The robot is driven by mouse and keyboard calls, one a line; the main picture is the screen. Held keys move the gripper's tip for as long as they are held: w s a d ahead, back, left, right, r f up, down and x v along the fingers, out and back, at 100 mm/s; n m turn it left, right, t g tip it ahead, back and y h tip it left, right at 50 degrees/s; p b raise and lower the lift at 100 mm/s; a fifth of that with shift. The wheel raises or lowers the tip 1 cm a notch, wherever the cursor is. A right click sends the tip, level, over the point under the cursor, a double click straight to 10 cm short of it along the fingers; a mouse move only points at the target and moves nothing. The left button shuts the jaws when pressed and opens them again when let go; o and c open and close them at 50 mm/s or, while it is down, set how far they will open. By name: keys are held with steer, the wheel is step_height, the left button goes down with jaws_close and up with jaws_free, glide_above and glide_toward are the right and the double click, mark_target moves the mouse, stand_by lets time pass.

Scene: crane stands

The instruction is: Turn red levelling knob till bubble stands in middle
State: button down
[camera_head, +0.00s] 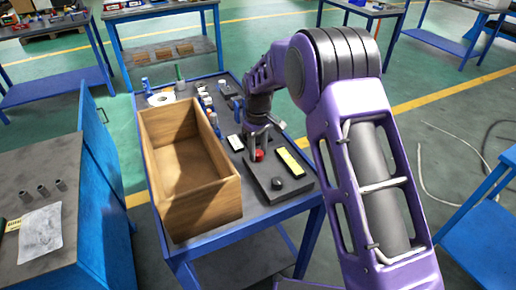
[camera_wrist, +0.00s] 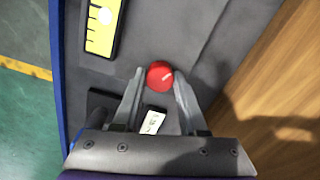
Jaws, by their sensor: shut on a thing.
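The red knob (camera_head: 258,155) sits on a dark grey plate (camera_head: 263,184) on the blue table. In the wrist view the red knob (camera_wrist: 160,75) has a pale mark on its top. My gripper (camera_head: 258,150) points down over it, and its fingers (camera_wrist: 158,78) are shut on the knob's two sides. A yellow level strip (camera_head: 290,161) lies to the right of the knob. In the wrist view the yellow strip (camera_wrist: 98,40) has dark marks and a pale round spot near the top edge. I cannot tell surely where the bubble stands.
An open wooden box (camera_head: 222,205) stands close left of the plate. A black knob (camera_head: 277,184) is on the plate's near part. Several small parts and a white-faced block (camera_head: 235,142) lie behind. Another blue bench (camera_head: 70,195) is at left.

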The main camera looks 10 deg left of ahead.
mark_target(258, 152)
steer(key=m+p, duration=0.1)
steer(key=m, duration=0.6)
steer(key=shift+r, duration=0.1)
steer(key=m+p, duration=0.1)
steer(key=m, duration=0.5)
steer(key=shift+m, duration=0.4)
steer(key=shift+c, duration=2.2)
jaws_free()
step_height(258, 152, up, 17)
steer(key=p, duration=0.2)
steer(key=shift+r, duration=0.15)
